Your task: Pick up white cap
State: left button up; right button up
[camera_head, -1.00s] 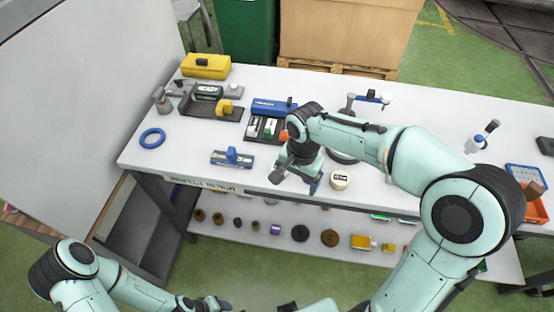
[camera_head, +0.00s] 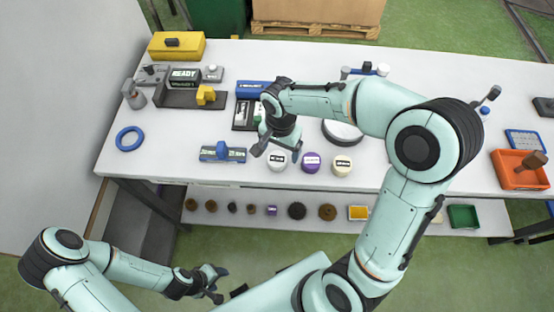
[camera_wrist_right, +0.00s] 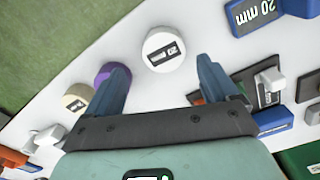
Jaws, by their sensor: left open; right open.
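The white cap (camera_head: 277,161) is a short round cylinder near the table's front edge, left of a purple cap (camera_head: 311,162) and a cream cap (camera_head: 342,165). In the right wrist view the white cap (camera_wrist_right: 163,49) shows a dark printed label and lies just beyond the gap between my fingertips. My right gripper (camera_head: 277,153) is open and empty above the table beside the white cap; it also shows in the wrist view (camera_wrist_right: 162,66). The purple cap (camera_wrist_right: 101,72) is partly behind one finger. My left gripper (camera_head: 213,284) is open, low in front of the table.
A blue gauge block (camera_head: 222,154) lies left of the caps. A round grey plate (camera_head: 342,134) is behind them, partly under my arm. A blue ring (camera_head: 129,139) lies far left, an orange tray (camera_head: 520,170) far right. A lower shelf (camera_head: 400,222) holds small parts.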

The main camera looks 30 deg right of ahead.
aim_at(278, 157)
jog(key=shift+w+a+f, duration=0.1)
jog(key=shift+w+f, duration=0.05)
jog(key=shift+f, duration=1.2)
jog(key=shift+w+f, duration=0.15)
jog(key=shift+f, duration=1.2)
jog(key=c, duration=1)
